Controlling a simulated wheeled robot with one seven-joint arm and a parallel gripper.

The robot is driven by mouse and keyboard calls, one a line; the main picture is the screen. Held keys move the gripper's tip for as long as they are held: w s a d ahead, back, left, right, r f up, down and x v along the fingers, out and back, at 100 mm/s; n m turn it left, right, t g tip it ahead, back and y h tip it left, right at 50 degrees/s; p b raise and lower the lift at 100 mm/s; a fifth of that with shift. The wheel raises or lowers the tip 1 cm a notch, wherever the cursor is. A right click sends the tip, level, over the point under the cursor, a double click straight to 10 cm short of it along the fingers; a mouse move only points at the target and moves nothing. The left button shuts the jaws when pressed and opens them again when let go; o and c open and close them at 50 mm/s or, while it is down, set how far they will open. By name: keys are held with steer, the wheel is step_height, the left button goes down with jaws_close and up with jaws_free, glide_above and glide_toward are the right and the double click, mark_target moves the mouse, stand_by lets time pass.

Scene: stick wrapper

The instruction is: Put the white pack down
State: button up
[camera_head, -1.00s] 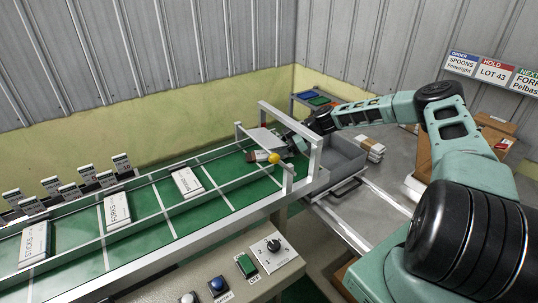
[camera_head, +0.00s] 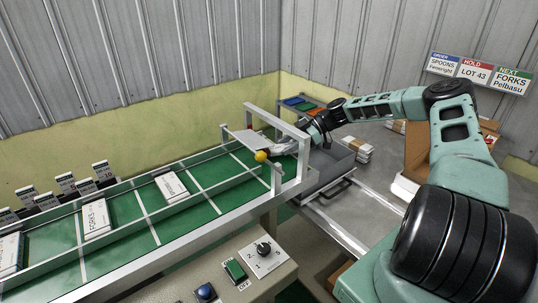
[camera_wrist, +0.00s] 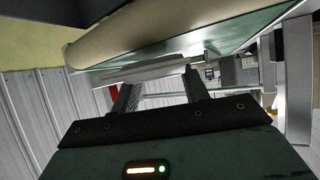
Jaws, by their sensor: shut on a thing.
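My gripper (camera_head: 287,147) is at the end frame of the green conveyor, its fingers partly hidden by the frame's posts. In the head view, a small whitish patch shows at the fingers, too small to tell pack from finger.
White labelled packs (camera_head: 95,218) lie spaced along the conveyor (camera_head: 130,205). The metal frame (camera_head: 304,160) with a yellow knob (camera_head: 261,156) stands close around my gripper. A grey tray (camera_head: 335,168) lies just right of it. A control box (camera_head: 250,262) is in front.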

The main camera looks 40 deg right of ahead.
steer(key=s+d+b, duration=0.4)
steer(key=d, duration=0.6)
steer(key=s+d+b, duration=0.4)
steer(key=d, duration=0.7)
steer(key=shift+d, duration=0.15)
